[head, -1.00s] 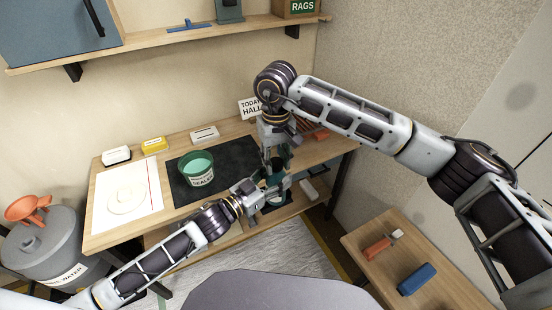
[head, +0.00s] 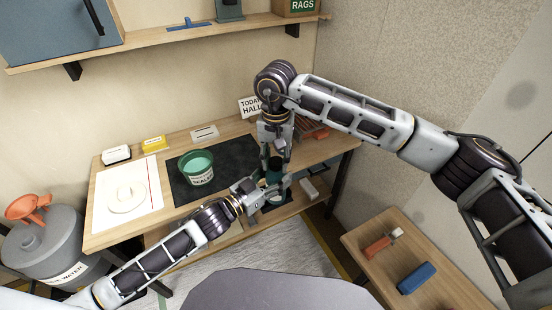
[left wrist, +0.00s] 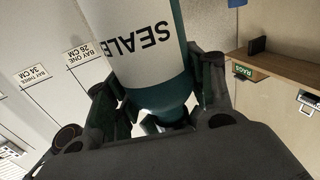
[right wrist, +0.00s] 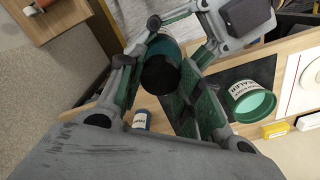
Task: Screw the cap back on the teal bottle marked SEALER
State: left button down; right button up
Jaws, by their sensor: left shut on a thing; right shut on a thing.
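The teal bottle (head: 273,177) is upright in my left gripper (head: 262,190) just off the table's front right edge. Its white label reading SEALER (left wrist: 140,45) appears upside down in the left wrist view. My left gripper is shut around the bottle's body. My right gripper (head: 275,150) comes down from above and is shut on the dark cap (right wrist: 160,75). The cap is over the bottle's top, with the teal body (right wrist: 165,46) right behind it in the right wrist view. The fingers hide the joint, so I cannot tell how far it is seated.
A green tub (head: 196,172) stands on the dark mat (head: 237,158). A white sheet (head: 128,197) lies to its left. A lower shelf with several items is beneath the bottle. A side table (head: 362,238) stands at the lower right. A wall shelf (head: 160,42) runs above.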

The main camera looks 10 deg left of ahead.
jog(key=m, duration=0.3)
jog(key=shift+m, duration=0.4)
jog(key=m, duration=0.3)
jog(key=shift+m, duration=0.4)
jog(key=m, duration=0.6)
jog(key=shift+m, duration=0.4)
jog(key=m, duration=0.3)
jog(key=shift+m, duration=0.4)
jog(key=m, duration=0.3)
jog(key=shift+m, duration=0.4)
jog(key=m, duration=0.3)
jog(key=shift+w+m, duration=0.1)
jog(key=shift+m, duration=0.3)
jog(key=m, duration=0.3)
jog(key=shift+m, duration=0.3)
jog(key=o, duration=0.8)
